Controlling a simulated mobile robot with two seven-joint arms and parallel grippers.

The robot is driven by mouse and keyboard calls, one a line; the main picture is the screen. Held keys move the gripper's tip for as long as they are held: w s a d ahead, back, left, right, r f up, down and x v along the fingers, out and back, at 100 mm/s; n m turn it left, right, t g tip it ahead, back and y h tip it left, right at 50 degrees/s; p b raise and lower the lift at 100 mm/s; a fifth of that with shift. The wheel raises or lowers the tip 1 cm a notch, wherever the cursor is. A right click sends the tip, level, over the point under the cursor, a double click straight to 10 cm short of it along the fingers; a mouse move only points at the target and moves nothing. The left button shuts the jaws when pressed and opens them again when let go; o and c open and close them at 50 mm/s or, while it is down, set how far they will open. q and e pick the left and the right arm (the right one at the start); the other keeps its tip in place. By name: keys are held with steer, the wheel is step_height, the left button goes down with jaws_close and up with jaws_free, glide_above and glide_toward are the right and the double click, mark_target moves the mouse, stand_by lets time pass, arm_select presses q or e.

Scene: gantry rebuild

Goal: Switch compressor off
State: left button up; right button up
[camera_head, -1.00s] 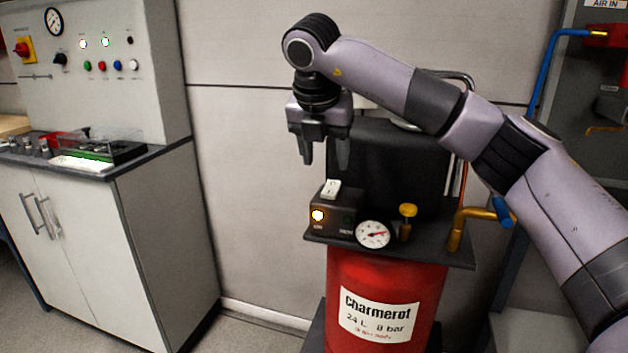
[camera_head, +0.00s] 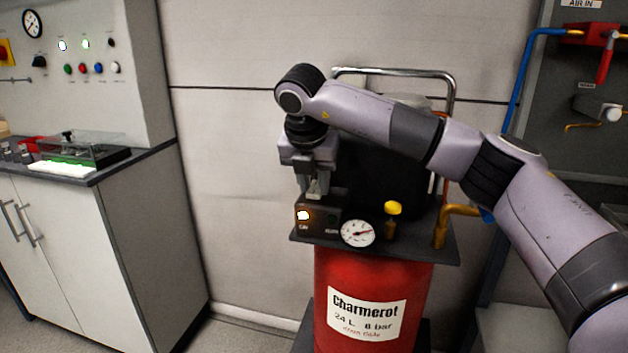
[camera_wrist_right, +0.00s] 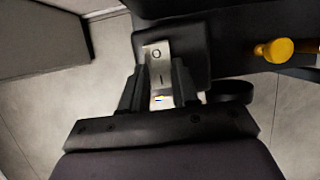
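The red Charmerot compressor (camera_head: 372,268) stands upright in front of the wall. Its dark control box (camera_head: 318,217) has a glowing lamp (camera_head: 303,215) on the front. A pale switch marked O and I (camera_wrist_right: 157,62) is on top of the box. My right gripper (camera_wrist_right: 158,80) is directly over the switch, one finger on each side of it, with a gap between the fingers. In the head view the gripper (camera_head: 316,190) hides most of the switch. I cannot tell whether the fingers touch it. My left gripper is not in view.
A pressure gauge (camera_head: 358,233) and a yellow knob (camera_head: 393,209) are right of the control box. A metal handle (camera_head: 395,72) rises behind my right arm. A grey cabinet (camera_head: 150,235) stands left, with floor between.

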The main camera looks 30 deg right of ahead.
jaws_close()
steer(key=p, duration=0.1)
steer(key=g+y+p, duration=0.1)
steer(key=p, duration=0.1)
steer(key=shift+w+d+r, duration=0.1)
steer(key=shift+d+r, duration=0.05)
steer(key=shift+r, duration=0.25)
steer(key=y+p, duration=0.1)
steer(key=p, duration=0.2)
steer(key=shift+w+d+g, duration=0.15)
steer(key=shift+g, duration=0.25)
steer(key=shift+f+p, duration=0.15)
steer(key=shift+p, duration=0.2)
steer(key=shift+d+f, duration=0.1)
steer(key=o, duration=0.9)
jaws_free()
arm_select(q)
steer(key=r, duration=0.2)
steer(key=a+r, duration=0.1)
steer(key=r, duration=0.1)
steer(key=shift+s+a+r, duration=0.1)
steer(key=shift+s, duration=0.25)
